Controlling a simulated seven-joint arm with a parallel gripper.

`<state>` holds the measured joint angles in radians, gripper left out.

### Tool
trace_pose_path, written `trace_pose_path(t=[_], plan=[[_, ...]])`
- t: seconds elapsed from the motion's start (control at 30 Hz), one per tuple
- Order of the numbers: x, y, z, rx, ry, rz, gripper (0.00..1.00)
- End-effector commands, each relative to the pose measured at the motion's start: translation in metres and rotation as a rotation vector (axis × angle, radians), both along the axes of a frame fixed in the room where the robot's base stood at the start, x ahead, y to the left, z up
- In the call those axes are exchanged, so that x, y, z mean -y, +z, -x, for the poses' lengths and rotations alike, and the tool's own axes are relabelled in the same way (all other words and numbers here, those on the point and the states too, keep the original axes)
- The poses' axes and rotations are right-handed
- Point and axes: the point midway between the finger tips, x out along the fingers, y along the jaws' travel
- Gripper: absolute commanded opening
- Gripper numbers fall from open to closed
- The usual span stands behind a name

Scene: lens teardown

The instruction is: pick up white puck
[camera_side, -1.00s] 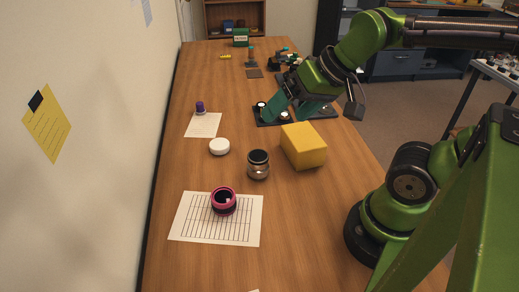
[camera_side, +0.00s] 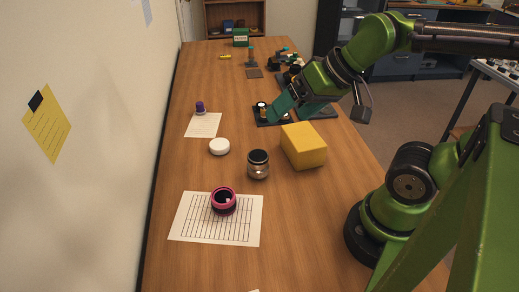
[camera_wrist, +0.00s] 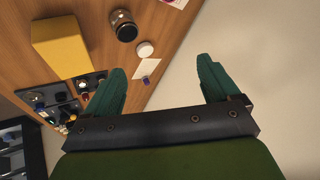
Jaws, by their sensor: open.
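The white puck (camera_side: 219,146) is a short round disc lying flat on the wooden table, left of the middle. It also shows in the wrist view (camera_wrist: 145,49), above and ahead of my fingers. My gripper (camera_side: 296,112) is open and empty, to the right of the puck and farther from the side camera, over the dark tray. In the wrist view its two green fingers (camera_wrist: 165,78) are spread wide with nothing between them but wall and table edge. The puck is apart from both fingers.
A dark metallic cylinder (camera_side: 258,164) and a yellow block (camera_side: 303,146) stand right of the puck. A pink ring (camera_side: 223,201) sits on lined paper (camera_side: 188,224). A purple-capped bottle (camera_side: 200,108) stands at a small sheet (camera_side: 203,127). The dark tray (camera_side: 262,121) holds small parts.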

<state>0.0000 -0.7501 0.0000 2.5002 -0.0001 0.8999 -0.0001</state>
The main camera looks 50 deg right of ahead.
Motion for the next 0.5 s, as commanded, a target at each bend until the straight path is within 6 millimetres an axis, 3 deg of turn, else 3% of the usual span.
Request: trace_pose_path(t=[0.37,0.5], plan=[[0.0,-0.005,-0.001,-0.022,0.0,-0.001,0.95],[0.001,-0.016,-0.017,-0.1,-0.001,0.002,0.95]])
